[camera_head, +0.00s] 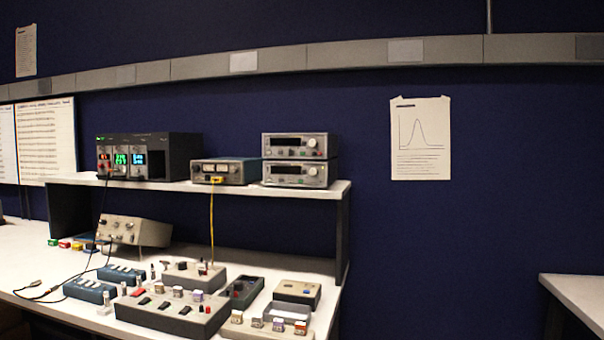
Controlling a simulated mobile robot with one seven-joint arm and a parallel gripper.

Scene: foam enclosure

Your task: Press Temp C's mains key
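A black rack instrument (172,154) stands at the left end of the raised shelf. Its front has three lit displays side by side: red, green (122,159) and pale blue (140,159). Small controls sit below the displays. Labels are too small to read, so I cannot tell which unit is Temp C or find its mains key. My gripper is not in view.
The shelf (335,187) also holds a small meter box (240,173) with a yellow cable and two stacked grey instruments (295,146). Below, a beige box (135,231), blue boxes (90,291) and grey control boxes (172,315) crowd the bench. Another table (580,292) stands right, beyond a gap.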

